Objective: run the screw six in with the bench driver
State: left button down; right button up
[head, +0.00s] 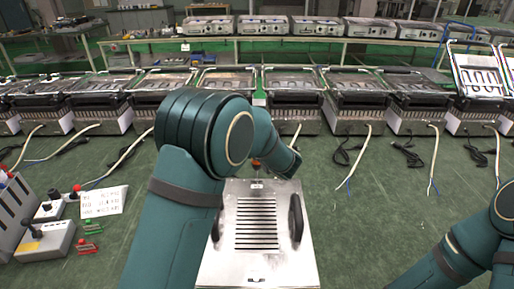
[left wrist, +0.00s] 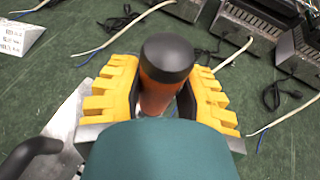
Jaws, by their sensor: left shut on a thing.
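The bench driver (left wrist: 166,62), an orange-red body with a black cap, stands between the yellow fingers of my left gripper (left wrist: 162,100) in the left wrist view. The fingers are shut on it from both sides. In the head view only a small reddish part of the driver (head: 256,164) shows, at the far edge of a metal panel (head: 222,254); my arm hides most of the gripper. The panel has a row of slots and two black handles. Screw six and the driver's tip are hidden. My right arm shows at the lower right, but its gripper is out of view.
A row of grills (head: 292,90) with loose cables stands behind the panel. At left are a sign card (head: 103,202), a grey box with a black knob (head: 46,243), small red and green pieces (head: 88,226) and a grey rack (head: 14,212).

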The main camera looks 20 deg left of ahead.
pick_arm(q)
jog(key=shift+f+b, duration=0.75)
jog(key=shift+f, duration=0.05)
dwell(1.2)
jog(key=shift+r, duration=0.1)
jog(key=shift+r+p, duration=1.85)
jog(key=shift+r, duration=0.65)
